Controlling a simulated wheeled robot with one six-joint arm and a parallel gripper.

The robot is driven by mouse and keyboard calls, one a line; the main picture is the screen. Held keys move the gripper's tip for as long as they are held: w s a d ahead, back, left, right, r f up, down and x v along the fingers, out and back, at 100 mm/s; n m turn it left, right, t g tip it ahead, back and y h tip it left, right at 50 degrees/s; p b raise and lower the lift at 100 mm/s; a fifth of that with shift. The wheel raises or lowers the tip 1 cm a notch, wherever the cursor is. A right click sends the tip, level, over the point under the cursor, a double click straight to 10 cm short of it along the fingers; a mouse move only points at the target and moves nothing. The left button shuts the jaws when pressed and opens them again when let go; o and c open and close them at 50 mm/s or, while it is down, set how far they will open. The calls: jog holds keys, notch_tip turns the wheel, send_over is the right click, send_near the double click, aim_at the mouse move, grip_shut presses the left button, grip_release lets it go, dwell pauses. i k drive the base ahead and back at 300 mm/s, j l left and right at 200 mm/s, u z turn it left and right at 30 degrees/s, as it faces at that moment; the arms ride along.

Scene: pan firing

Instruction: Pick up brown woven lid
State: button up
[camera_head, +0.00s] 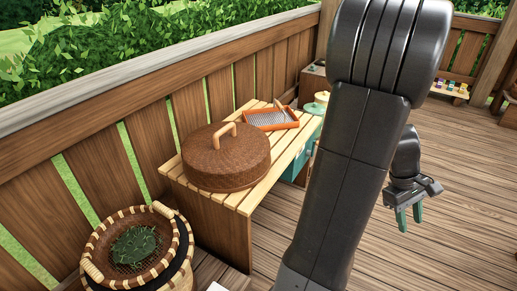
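The brown woven lid (226,162) is round and domed, with a light arched handle (225,131) on top. It lies on the near end of a light slatted bench (237,203). My gripper (409,217) hangs at the right, pointing down over the deck, with its two green-tipped fingers apart and nothing between them. It is well to the right of the lid and apart from it. My dark arm stands between the two and hides part of the bench's right side.
An orange-framed tray (291,118) lies behind the lid on the bench. A round woven basket (98,237) with leaves stands at lower left. A wooden railing (196,109) runs close behind the bench. The deck at the right is clear. A rack of small coloured items (450,89) stands far off.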

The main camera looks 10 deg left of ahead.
aim_at(222, 157)
jog(key=i+l+z, duration=0.45)
jog(key=i+l, duration=0.65)
jog(key=l, duration=0.15)
jog(key=i+u, duration=0.3)
jog(key=u, duration=0.2)
jog(key=i+u, duration=0.3)
jog(key=u, duration=0.2)
jog(key=i+l+u, duration=0.25)
jog(key=u, duration=0.2)
jog(key=i+u, duration=0.15)
jog(key=u, duration=0.35)
jog(key=i+u, duration=0.1)
jog(key=u, duration=0.35)
jog(key=i+l+u, duration=0.1)
jog(key=u, duration=0.4)
jog(key=i+l+u, duration=0.1)
jog(key=u, duration=0.35)
jog(key=i+l+u, duration=0.15)
jog(key=u, duration=0.25)
jog(key=i+l+u, duration=0.2)
jog(key=u, duration=0.25)
jog(key=i+l+u, duration=0.15)
jog(key=l+u, duration=0.25)
jog(key=j, duration=0.1)
